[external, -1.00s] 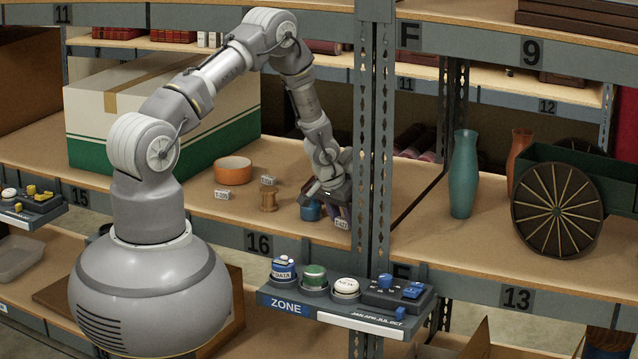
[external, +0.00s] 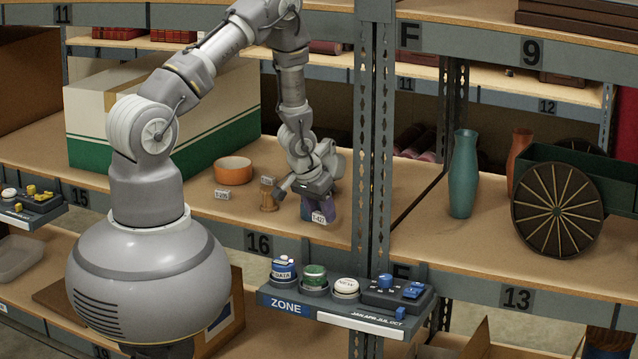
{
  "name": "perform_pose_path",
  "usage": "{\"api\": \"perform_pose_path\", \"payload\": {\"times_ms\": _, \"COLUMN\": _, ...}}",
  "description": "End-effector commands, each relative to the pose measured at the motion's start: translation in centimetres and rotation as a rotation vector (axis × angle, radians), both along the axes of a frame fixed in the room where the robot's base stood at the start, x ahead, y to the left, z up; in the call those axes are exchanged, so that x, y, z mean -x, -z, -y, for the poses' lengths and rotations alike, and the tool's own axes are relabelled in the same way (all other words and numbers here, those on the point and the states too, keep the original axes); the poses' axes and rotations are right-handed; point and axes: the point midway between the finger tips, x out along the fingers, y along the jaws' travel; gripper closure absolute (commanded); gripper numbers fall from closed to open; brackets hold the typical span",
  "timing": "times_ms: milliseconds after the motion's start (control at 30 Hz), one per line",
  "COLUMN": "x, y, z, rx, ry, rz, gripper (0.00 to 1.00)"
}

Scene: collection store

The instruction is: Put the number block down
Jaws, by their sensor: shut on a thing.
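The number block (external: 319,218) is a small white block with dark digits on its face. It is at the tip of my gripper (external: 317,207), which points down over the shelf and is shut on it. It is low, near the shelf board (external: 285,230); I cannot tell whether it touches the board. A blue round vessel (external: 305,209) stands close behind and to the left of the block, partly hidden by it and my gripper. A second white number block (external: 222,195) lies to the left, and a third (external: 267,181) is by a wooden spool (external: 268,199).
An orange bowl (external: 233,170) and a large white-and-green box (external: 160,115) stand further left. A perforated metal upright (external: 372,160) rises just right of my gripper. A teal vase (external: 463,175) stands beyond it. The shelf's front left is bare.

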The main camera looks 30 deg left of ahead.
Motion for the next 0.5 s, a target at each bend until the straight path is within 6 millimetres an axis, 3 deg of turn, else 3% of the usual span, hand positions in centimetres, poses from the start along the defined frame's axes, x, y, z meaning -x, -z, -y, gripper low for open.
{"api": "perform_pose_path", "payload": {"times_ms": 100, "x": 3.2, "y": -0.6, "z": -0.8, "rx": -0.001, "ry": 0.001, "rz": -0.003, "gripper": 0.85}}
{"api": "perform_pose_path", "payload": {"times_ms": 200, "x": 5.2, "y": -0.7, "z": -1.3, "rx": -0.001, "ry": 0.0, "rz": -0.001, "gripper": 0.85}}
{"api": "perform_pose_path", "payload": {"times_ms": 500, "x": 7.5, "y": -0.8, "z": -1.9, "rx": 0.0, "ry": 0.0, "rz": 0.001, "gripper": 0.85}}
